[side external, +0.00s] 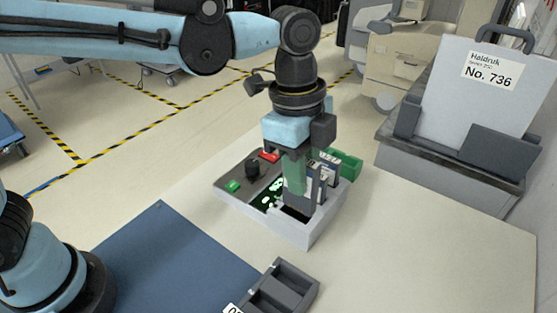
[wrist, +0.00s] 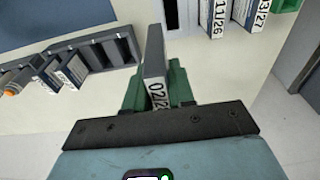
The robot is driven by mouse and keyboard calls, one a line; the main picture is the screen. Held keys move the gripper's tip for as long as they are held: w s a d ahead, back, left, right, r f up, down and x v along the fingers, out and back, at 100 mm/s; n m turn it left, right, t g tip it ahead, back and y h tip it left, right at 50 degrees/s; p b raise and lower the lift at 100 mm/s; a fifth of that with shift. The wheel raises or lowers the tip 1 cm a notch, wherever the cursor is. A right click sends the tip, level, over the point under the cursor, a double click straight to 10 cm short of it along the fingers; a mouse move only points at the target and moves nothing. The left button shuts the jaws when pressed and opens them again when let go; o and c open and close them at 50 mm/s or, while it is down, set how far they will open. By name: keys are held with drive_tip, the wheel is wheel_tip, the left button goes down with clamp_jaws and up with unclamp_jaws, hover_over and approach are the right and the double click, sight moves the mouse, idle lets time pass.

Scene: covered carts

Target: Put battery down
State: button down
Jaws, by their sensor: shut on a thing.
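My gripper (side external: 301,180) has green fingers and points down at the grey box in the side external view. In the wrist view my gripper (wrist: 156,92) is shut on a grey battery (wrist: 155,55) with a white label reading about "02/2", partly covered. The battery stands out beyond the fingertips, with nothing visibly touching it there. The grey box (side external: 308,236) has an open top with a dark slot, and it also shows in the wrist view (wrist: 188,22). Labelled batteries (wrist: 213,18) stand at the box. My gripper partly hides the box, so the held battery's height over it is unclear.
A dark slotted rack (side external: 281,288) lies on the table at the front; a slotted rack (wrist: 105,38) with labelled batteries shows left in the wrist view. A green bin (side external: 347,165) adjoins the box. A grey case (side external: 475,85) stands at right. The table's right side is clear.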

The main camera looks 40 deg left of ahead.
drive_tip(key=s+d+f, duration=0.1)
drive_tip(key=s+d, duration=0.3)
drive_tip(key=s, duration=0.4)
drive_tip(key=shift+d+f, duration=0.1)
drive_tip(key=shift+f, duration=4.75)
drive_tip(key=shift+f, duration=0.1)
drive_tip(key=c, duration=1)
unclamp_jaws()
drive_tip(key=shift+o, duration=0.2)
